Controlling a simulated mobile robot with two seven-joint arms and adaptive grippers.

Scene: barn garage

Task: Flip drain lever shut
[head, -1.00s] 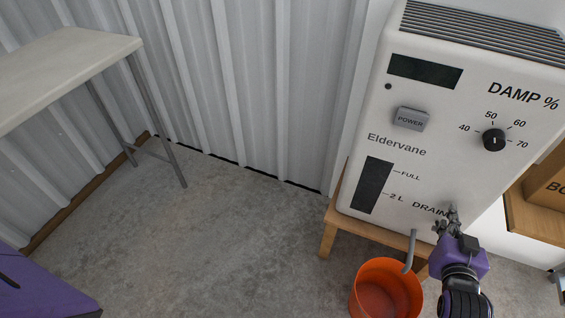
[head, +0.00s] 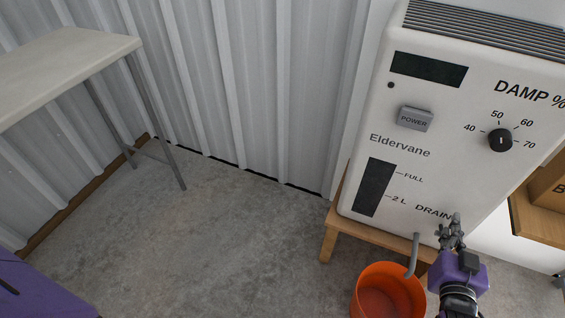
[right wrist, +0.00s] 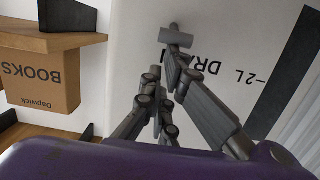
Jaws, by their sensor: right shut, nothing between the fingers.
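The drain lever (right wrist: 175,37) is a grey T-shaped handle on the white panel beside the DRAIN label, seen in the right wrist view. In the head view my right gripper largely hides that spot. My right gripper (head: 454,222) is shut and empty, just below and right of the DRAIN label. In the right wrist view its fingertips (right wrist: 172,60) are close to the lever's stem; I cannot tell whether they touch it. The Eldervane unit (head: 440,135) stands upright on a wooden stand. A grey drain spout (head: 414,255) hangs over the orange bucket (head: 362,290). My left gripper is not in view.
A wooden shelf (right wrist: 45,38) holds a BOOKS box (right wrist: 42,82) beside the unit. A pale table (head: 70,60) on metal legs stands at the left, by the corrugated wall (head: 240,90). The concrete floor (head: 220,240) between is clear.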

